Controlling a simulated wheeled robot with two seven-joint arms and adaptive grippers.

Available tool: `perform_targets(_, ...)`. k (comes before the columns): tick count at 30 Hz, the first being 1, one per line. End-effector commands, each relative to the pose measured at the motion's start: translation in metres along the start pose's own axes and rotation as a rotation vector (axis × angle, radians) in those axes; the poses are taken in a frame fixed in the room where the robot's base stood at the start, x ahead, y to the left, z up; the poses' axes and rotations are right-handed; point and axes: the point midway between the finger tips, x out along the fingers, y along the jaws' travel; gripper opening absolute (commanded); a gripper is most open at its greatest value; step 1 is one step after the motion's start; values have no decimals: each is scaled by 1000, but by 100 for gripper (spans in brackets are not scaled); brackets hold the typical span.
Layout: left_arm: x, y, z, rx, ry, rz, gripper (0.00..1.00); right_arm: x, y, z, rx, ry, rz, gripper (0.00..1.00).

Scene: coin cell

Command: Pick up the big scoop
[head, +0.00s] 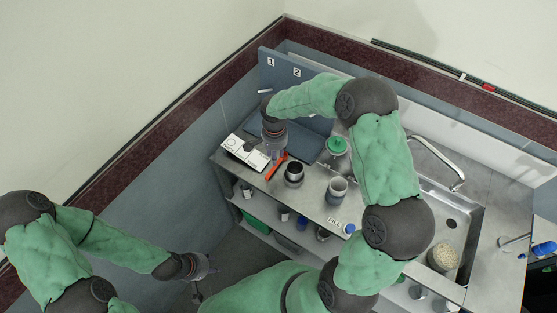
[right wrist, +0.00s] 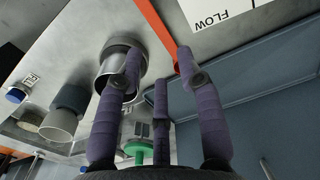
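A long orange-red strip (head: 276,167), perhaps the scoop's handle, lies on the counter. No scoop bowl can be made out. In the right wrist view the strip (right wrist: 152,27) runs up from beside one fingertip. My right gripper (head: 276,153) is over the counter next to the strip. In its wrist view the gripper (right wrist: 158,68) has its three fingers spread, with nothing held between them. A metal cup (right wrist: 117,62) shows behind one fingertip. My left gripper (head: 198,286) hangs low, away from the counter, too small to read its opening.
A white FLOW card (right wrist: 222,14) lies beside the strip. A sink (head: 452,223) is at the right.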

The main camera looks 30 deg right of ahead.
Motion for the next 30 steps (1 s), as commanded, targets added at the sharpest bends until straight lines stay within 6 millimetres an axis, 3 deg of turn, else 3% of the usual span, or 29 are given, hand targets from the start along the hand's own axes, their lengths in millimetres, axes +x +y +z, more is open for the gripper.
perform_targets(3,2,-1,0,0,1,0,40,20,0,1,0,-2,2,37)
perform_targets(11,3,-1,-1,0,1,0,40,37,1,1,0,-1,1,37)
perform_targets(21,6,-2,-1,0,2,0,40,80,4,2,-1,-1,1,37)
perform_targets(28,6,-2,-1,0,1,0,40,81,3,2,0,0,0,37)
perform_targets(30,6,-2,-1,0,1,0,40,81,3,2,0,0,0,20)
